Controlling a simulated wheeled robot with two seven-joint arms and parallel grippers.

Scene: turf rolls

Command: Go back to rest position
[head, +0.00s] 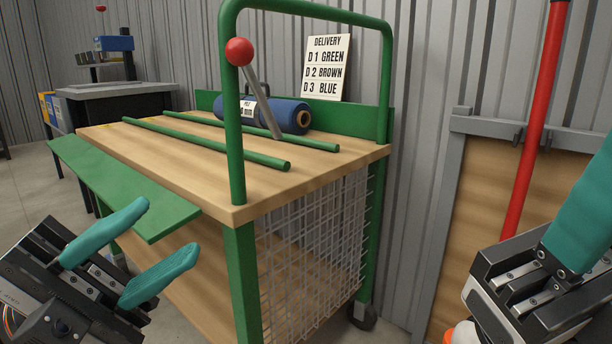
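My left gripper (134,248) is at the lower left, in front of the green cart. Its two teal fingers stand apart with nothing between them. My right gripper (588,210) is at the lower right edge. Only part of its teal finger and dark body shows, and the rest is cut off by the frame, so I cannot tell whether it is open. A blue turf roll (284,115) with a white label lies on the cart's wooden top (205,165), at the back near the green back panel.
The cart's green frame (235,150) carries a red-knobbed lever (262,95) and a green flap (120,185). A delivery sign (325,67) stands behind the roll. A red pole (538,110) and a grey-framed wooden panel (486,215) are at right. A dark bench (120,90) is at back left.

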